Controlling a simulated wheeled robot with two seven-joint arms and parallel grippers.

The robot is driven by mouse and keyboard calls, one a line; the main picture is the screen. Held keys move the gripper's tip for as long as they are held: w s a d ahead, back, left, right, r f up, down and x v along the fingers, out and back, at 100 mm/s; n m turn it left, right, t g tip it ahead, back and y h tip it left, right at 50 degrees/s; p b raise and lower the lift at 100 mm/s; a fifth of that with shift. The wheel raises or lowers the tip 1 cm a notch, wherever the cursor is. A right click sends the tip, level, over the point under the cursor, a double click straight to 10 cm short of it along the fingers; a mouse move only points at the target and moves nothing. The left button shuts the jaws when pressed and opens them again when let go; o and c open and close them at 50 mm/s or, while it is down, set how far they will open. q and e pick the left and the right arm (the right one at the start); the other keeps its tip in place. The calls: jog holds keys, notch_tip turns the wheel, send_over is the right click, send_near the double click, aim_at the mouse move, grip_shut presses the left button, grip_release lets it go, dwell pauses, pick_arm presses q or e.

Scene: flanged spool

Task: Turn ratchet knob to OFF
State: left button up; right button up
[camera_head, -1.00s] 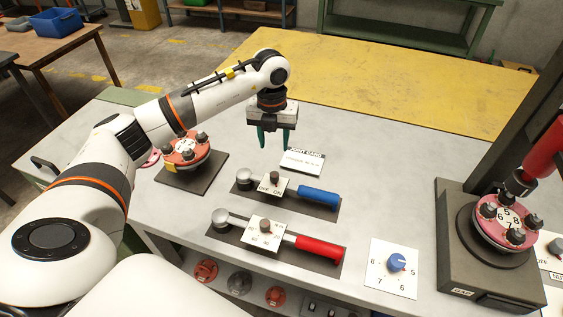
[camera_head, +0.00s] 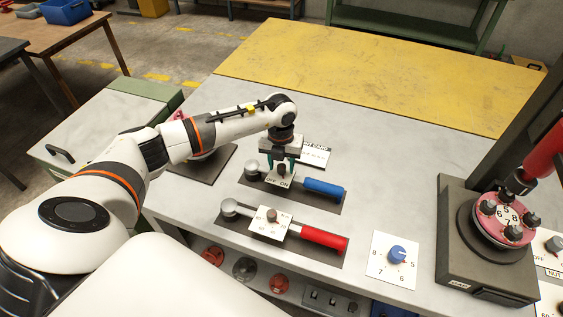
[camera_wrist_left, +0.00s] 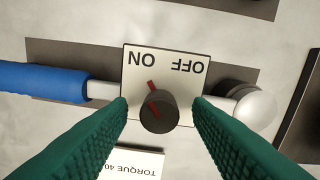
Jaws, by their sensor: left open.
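The ratchet knob (camera_wrist_left: 159,111) is a small dark knob with a red pointer line on a white ON/OFF plate (camera_wrist_left: 185,62). In the left wrist view the red line leans toward the ON side. In the head view the knob (camera_head: 282,171) sits on the blue-handled ratchet (camera_head: 323,188). My left gripper (camera_head: 281,165) points down over the knob. Its green fingers (camera_wrist_left: 160,115) are open, one on either side of the knob, with gaps visible between fingers and knob. I cannot tell how far the tips are above the plate. My right gripper is not in view.
A red-handled wrench (camera_head: 322,238) with its own dial lies nearer. A white card (camera_head: 316,154) lies just behind the gripper. A blue dial (camera_head: 397,254) and a red flanged spool (camera_head: 503,222) on a dark stand are to the right. The yellow mat (camera_head: 370,75) behind is clear.

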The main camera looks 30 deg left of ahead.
pick_arm(q)
jog(key=c, duration=1)
jog(key=shift+f+m+b, duration=0.15)
jog(key=shift+m+b, duration=1.15)
jog(key=shift+b, duration=0.1)
jog(key=m+b, duration=0.3)
jog(key=m, duration=0.1)
jog(key=shift+m+b, duration=0.3)
jog(key=shift+b, duration=0.05)
jog(key=m+b, duration=0.2)
jog(key=m, duration=0.1)
jog(key=shift+b, duration=0.3)
jog(key=shift+m+b, duration=1)
jog(key=shift+m, duration=0.7)
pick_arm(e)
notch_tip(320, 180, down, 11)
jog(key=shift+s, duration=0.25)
pick_arm(q)
jog(key=shift+r, duration=0.2)
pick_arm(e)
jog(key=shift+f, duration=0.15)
pick_arm(q)
jog(key=shift+m, duration=0.3)
jog(key=o, duration=1)
